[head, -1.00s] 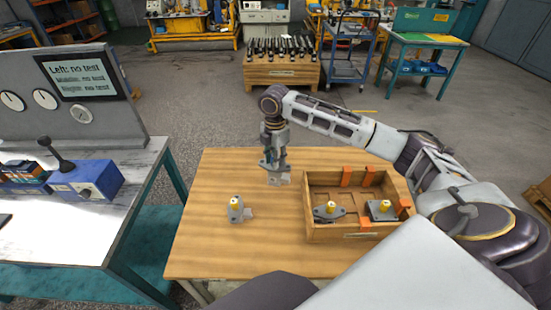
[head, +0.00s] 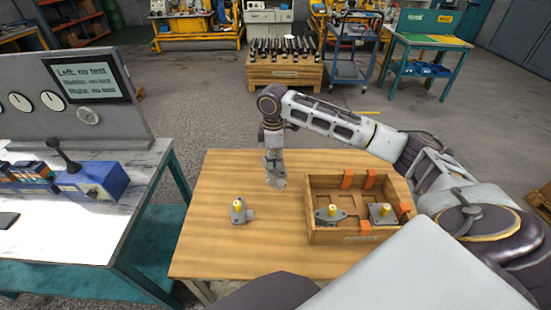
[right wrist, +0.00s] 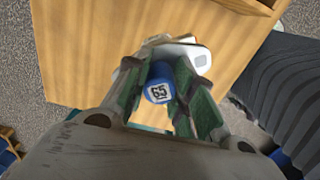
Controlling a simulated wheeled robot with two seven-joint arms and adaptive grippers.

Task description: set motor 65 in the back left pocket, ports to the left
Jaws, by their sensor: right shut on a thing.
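Motor 65 (right wrist: 158,88) shows in the right wrist view as a blue round end with a 65 label, between the two green-padded fingers. My right gripper (right wrist: 160,95) is shut on it; in the head view the gripper (head: 274,165) points down above the table, left of the wooden crate (head: 342,238). The held motor's grey flange (head: 277,182) shows below the fingers. The crate's back left pocket (head: 328,193) looks empty. One grey motor with a yellow shaft (head: 329,213) is in the front left, another (head: 383,212) in the front right. My left gripper is out of view.
Another grey motor with a yellow shaft (head: 239,212) stands loose on the wooden table (head: 215,255). Orange blocks (head: 347,179) stand along the crate's pockets. A test bench (head: 60,235) stands at the left. The table's front middle is clear.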

